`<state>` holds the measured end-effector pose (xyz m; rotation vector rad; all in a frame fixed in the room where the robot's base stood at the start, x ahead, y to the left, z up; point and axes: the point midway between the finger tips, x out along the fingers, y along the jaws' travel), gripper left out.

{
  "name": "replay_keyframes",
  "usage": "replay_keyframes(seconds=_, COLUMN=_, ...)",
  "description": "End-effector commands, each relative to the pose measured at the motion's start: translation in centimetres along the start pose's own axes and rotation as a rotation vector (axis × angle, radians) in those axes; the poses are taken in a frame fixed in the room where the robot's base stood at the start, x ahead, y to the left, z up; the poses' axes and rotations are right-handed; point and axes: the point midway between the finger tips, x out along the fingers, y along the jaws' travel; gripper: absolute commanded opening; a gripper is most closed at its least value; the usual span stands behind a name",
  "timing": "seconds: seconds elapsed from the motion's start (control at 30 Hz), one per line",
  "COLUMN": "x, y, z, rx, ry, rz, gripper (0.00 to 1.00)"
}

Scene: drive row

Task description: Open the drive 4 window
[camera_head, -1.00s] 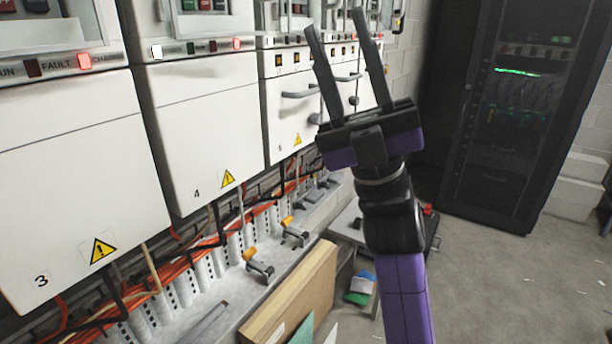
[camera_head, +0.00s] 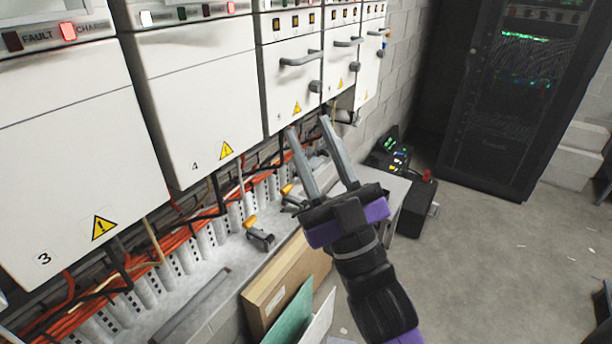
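The drive 4 cabinet (camera_head: 200,105) is a white panel with a yellow warning triangle and the number 4, left of centre. Its indicator strip (camera_head: 193,13) shows at the top edge, with a white light at left and a red light at right. The drive 4 window is cut off above the picture. My gripper (camera_head: 308,124) is open and empty. Its two long grey fingers point up and slightly left, to the right of drive 4 and below the neighbouring cabinet with handles. It appears apart from the cabinets.
Cabinets with protruding handles (camera_head: 300,59) stand to the right. Below runs a ledge with orange cables (camera_head: 170,268) and yellow-tipped levers (camera_head: 258,237). Cardboard (camera_head: 285,285) leans beneath.

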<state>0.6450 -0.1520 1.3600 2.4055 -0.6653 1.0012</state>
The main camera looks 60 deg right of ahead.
Motion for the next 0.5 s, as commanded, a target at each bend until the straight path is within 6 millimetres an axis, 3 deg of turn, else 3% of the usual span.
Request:
replay_keyframes(seconds=0.2, x=-2.9, y=-1.5, z=1.6, rx=0.078, ry=-0.116, rz=-0.029, gripper=0.32)
replay_keyframes(seconds=0.5, x=-4.7, y=-2.4, z=2.5, rx=0.122, ry=-0.186, rz=-0.048, gripper=0.32)
